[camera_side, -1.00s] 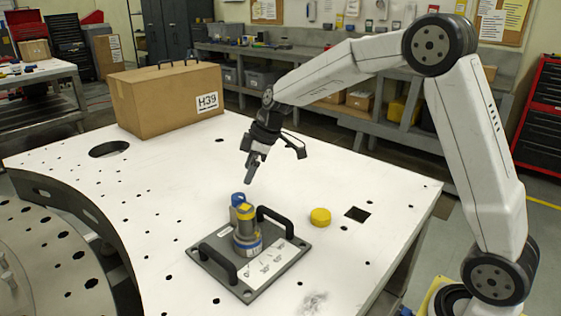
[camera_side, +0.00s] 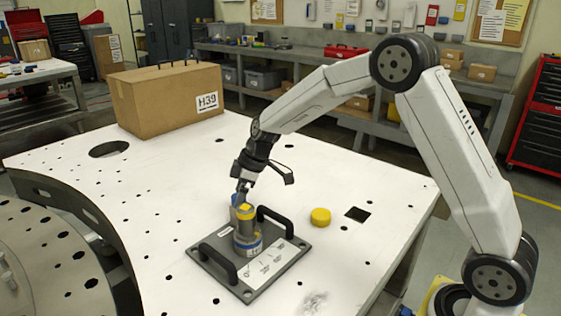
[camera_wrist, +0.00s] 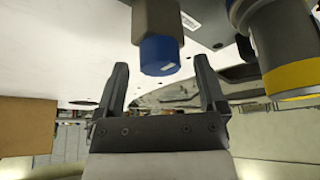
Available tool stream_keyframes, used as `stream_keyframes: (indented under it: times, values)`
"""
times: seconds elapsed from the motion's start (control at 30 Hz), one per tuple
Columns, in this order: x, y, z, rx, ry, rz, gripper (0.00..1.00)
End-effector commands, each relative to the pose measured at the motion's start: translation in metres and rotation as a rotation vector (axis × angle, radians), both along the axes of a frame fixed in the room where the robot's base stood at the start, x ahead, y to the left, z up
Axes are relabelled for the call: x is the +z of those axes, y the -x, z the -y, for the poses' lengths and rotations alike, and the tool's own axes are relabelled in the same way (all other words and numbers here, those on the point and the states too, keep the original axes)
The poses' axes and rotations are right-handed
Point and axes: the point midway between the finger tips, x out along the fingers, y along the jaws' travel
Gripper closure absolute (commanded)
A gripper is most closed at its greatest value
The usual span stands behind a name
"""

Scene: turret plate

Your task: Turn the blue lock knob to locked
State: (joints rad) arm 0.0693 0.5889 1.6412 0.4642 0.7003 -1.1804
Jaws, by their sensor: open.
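The blue lock knob (camera_wrist: 160,55) shows in the wrist view as a blue cap with a small pale mark, on a grey-brown stem. In the side view it is mostly hidden by my fingers. My gripper (camera_side: 240,197) is open and points down over the turret plate (camera_side: 285,262). In the wrist view its fingers (camera_wrist: 160,68) stand on either side of the blue cap, with a gap visible on both sides. A grey cylinder with a yellow band (camera_wrist: 292,78) stands close beside the knob. It also shows in the side view (camera_side: 247,236).
Two black handles (camera_side: 217,262) rise from the plate on either side of the cylinder. A yellow round cap (camera_side: 320,216) lies on the white table to the right, near a square hole. A cardboard box (camera_side: 165,98) stands at the back left.

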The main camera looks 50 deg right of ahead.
Motion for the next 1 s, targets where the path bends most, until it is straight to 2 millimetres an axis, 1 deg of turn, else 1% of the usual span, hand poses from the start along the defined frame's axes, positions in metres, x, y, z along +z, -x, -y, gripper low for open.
stream_keyframes:
  times: [0.1, 0.33, 0.37, 0.4, 0.47, 0.5, 0.57, 0.6, 0.63, 0.67, 1.0]
  values:
    - [-0.0035, -0.001, -0.0011, 0.0, 0.0, 0.0, 0.1]
    - [-0.0037, -0.0011, -0.0012, 0.0, 0.0, 0.0, 0.1]
    - [-0.0037, -0.0011, -0.0012, 0.0, 0.0, 0.0, 0.13]
    - [-0.0037, -0.0011, -0.0012, 0.0, 0.0, 0.0, 0.26]
    - [-0.0037, -0.0009, -0.0012, 0.0, 0.0, 0.0, 0.45]
    - [-0.0036, -0.0009, -0.0012, 0.0, 0.0, 0.0, 0.57]
    - [-0.0036, -0.001, -0.0011, 0.0, 0.0, 0.0, 0.76]
    - [-0.0036, -0.001, -0.0011, 0.0, 0.0, 0.0, 0.89]
    - [-0.0035, -0.001, -0.0011, 0.0, 0.0, 0.0, 0.99]
    - [-0.0035, -0.001, -0.0011, 0.0, 0.0, 0.0, 1.0]
    - [-0.0034, -0.0007, -0.0013, -0.03, 0.0, 0.0, 1.0]
